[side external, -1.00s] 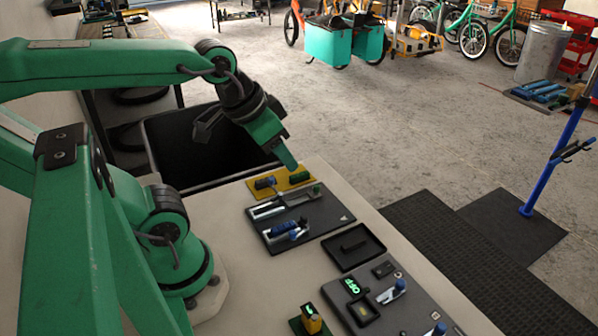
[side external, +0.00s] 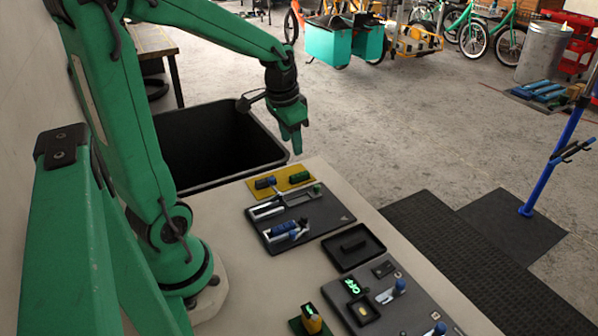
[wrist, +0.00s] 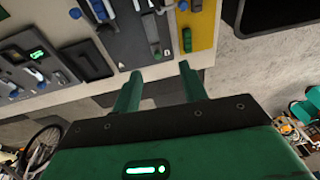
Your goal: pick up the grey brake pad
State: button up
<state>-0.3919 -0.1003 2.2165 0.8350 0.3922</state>
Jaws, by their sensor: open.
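A dark grey block, which looks like the brake pad (side external: 353,244), lies in a small black tray (side external: 376,258) on the pale bench. In the wrist view, the tray (wrist: 88,60) shows at the upper left, and I cannot make out the pad clearly there. My gripper (side external: 296,147) hangs above the far end of the bench, pointing down, well away from the tray and holding nothing. In the wrist view, its two green fingers (wrist: 157,80) are apart with nothing between them.
A yellow plate (side external: 268,192) with blue and green blocks and a dark panel (side external: 325,222) with slots lie before the tray. Another dark panel (side external: 415,298) with switches lies beyond it. A black bin (side external: 205,182) stands beside the bench.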

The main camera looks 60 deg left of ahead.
jog(key=g, duration=0.2)
send_near(276, 181)
jog(key=a, duration=0.2)
jog(key=shift+w+d+f+h, duration=0.1)
jog(key=shift+d+f+h, duration=0.1)
jog(key=shift+f, duration=0.45)
jog(key=shift+w+d+f+h, duration=0.1)
jog(key=shift+f+h, duration=0.1)
jog(key=shift+f, duration=0.5)
jog(key=shift+f, duration=0.1)
jog(key=shift+s+f, duration=0.2)
jog(key=shift+f, duration=2.3)
grip_shut()
